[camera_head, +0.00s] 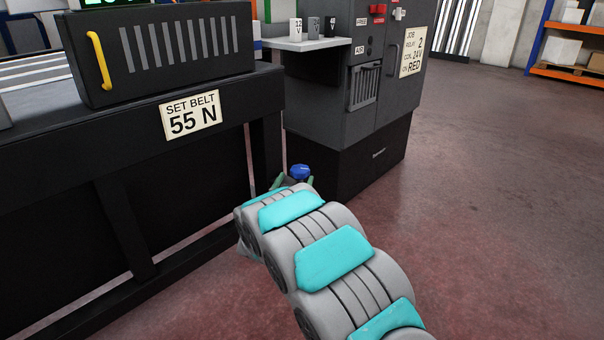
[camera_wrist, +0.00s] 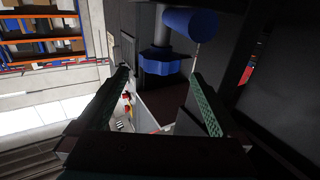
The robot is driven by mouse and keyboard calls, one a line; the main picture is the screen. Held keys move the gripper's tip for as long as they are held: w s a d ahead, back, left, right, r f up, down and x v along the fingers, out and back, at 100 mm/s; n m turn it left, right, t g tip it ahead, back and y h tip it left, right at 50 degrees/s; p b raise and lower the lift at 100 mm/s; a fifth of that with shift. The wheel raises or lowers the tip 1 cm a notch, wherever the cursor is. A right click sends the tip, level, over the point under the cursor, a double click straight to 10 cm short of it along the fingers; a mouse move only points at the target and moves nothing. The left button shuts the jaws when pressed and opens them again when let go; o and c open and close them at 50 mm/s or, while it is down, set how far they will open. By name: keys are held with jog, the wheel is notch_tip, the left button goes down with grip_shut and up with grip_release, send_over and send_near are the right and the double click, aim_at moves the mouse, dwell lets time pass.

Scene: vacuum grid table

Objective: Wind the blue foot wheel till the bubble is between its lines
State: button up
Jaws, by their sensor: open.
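The blue foot wheel (camera_wrist: 160,64) shows in the wrist view as a lobed knob on a grey stem, just beyond my fingertips and roughly midway between them. In the head view the blue wheel (camera_head: 301,172) shows low by the dark bench, at the far end of my arm. My gripper (camera_wrist: 160,76) is open and empty, with a green-padded finger to either side. In the head view my gripper (camera_head: 294,181) shows only its green fingertips; my arm hides the rest. I cannot tell whether a finger touches the wheel. The bubble and its lines are not in view.
A blue cylinder (camera_wrist: 190,24) sits close beside the stem in the wrist view. The dark bench (camera_head: 70,190) with a "55 N" sign (camera_head: 191,114) stands left. A grey cabinet (camera_head: 350,100) stands just behind the wheel. Open floor (camera_head: 490,200) lies to the right.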

aim_at(298, 175)
jog(key=shift+w+d+f, duration=0.1)
jog(key=shift+w+d, duration=0.1)
jog(key=shift+w, duration=1.3)
jog(key=shift+w+d, duration=0.2)
jog(key=shift+w, duration=1.25)
jog(key=shift+c, duration=0.2)
jog(key=c, duration=1.2)
